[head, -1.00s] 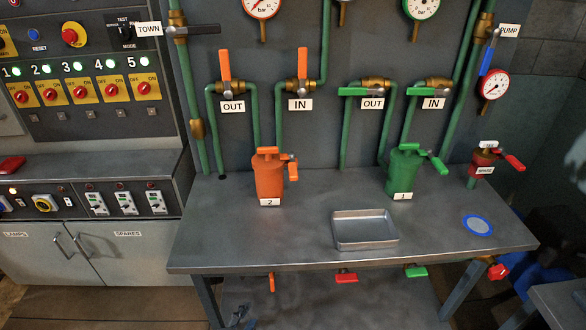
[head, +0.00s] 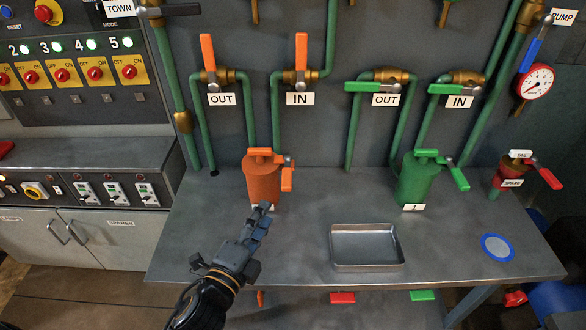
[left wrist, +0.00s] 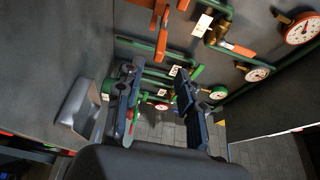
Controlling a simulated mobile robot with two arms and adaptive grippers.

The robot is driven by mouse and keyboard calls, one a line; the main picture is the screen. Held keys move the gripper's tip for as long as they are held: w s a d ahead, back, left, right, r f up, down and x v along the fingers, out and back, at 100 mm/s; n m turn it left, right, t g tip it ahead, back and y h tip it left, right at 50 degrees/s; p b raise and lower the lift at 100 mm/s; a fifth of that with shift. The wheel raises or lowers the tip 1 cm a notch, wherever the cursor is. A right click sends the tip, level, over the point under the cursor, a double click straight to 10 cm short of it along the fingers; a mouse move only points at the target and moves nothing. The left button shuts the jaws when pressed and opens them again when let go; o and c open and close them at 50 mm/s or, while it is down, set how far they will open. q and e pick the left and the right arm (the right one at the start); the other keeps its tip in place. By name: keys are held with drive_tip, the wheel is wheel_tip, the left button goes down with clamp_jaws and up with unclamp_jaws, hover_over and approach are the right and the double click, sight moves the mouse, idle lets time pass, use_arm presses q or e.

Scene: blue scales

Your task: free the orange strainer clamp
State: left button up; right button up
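The orange strainer (head: 262,184) stands upright on the grey bench, with a label marked 2 at its foot, partly covered. An orange clamp bar (head: 260,152) lies across its top. An orange handle (head: 287,179) hangs at its right side. My left gripper (head: 266,210) is in front of the strainer's foot, nearer the camera; I cannot tell whether they touch. In the left wrist view its two fingers (left wrist: 158,103) are apart with nothing between them. My right gripper is not in view.
An empty metal tray (head: 367,266) lies right of the strainer on the bench (head: 460,225). A green strainer (head: 414,184), a blue-rimmed disc (head: 497,248) and a red SPARE fitting (head: 505,178) stand further right. Orange valve levers (head: 301,53) point up behind; the green ones lie level.

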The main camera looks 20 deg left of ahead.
sight(287, 177)
use_arm(q)
drive_tip(key=w, duration=0.4)
drive_tip(key=w+d+p, duration=0.1)
drive_tip(key=w, duration=0.3)
drive_tip(key=w+p, duration=0.1)
drive_tip(key=w, duration=0.3)
drive_tip(key=shift+d, duration=0.2)
drive_tip(key=shift+w, duration=0.4)
drive_tip(key=shift+c, duration=0.2)
clamp_jaws()
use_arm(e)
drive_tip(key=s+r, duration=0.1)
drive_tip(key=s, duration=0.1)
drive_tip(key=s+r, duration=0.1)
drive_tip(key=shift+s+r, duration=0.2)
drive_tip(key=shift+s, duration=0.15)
